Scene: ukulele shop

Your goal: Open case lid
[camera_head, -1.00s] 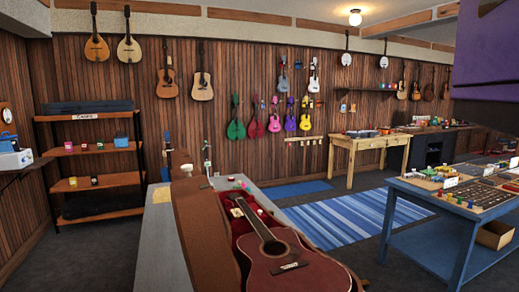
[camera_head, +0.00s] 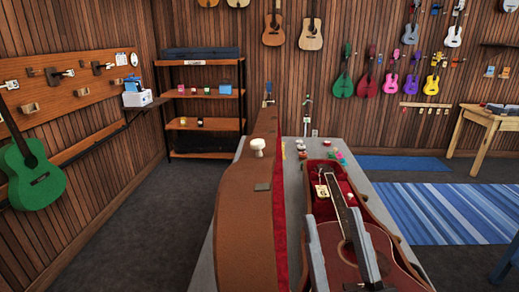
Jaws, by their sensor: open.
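The guitar case (camera_head: 384,215) lies on a grey table with its red-lined inside showing. A red-brown guitar (camera_head: 385,262) lies in it, neck pointing away. The brown case lid (camera_head: 245,215) stands raised along the case's left side, with a strip of red lining (camera_head: 280,225) on the edge towards the case.
Small coloured items (camera_head: 335,155) lie on the grey table (camera_head: 213,265) beyond the case. A shelf rack (camera_head: 200,105) stands at the back wall. A green guitar (camera_head: 32,170) hangs at left. Floor left of the table is clear; a striped blue rug (camera_head: 445,212) lies at right.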

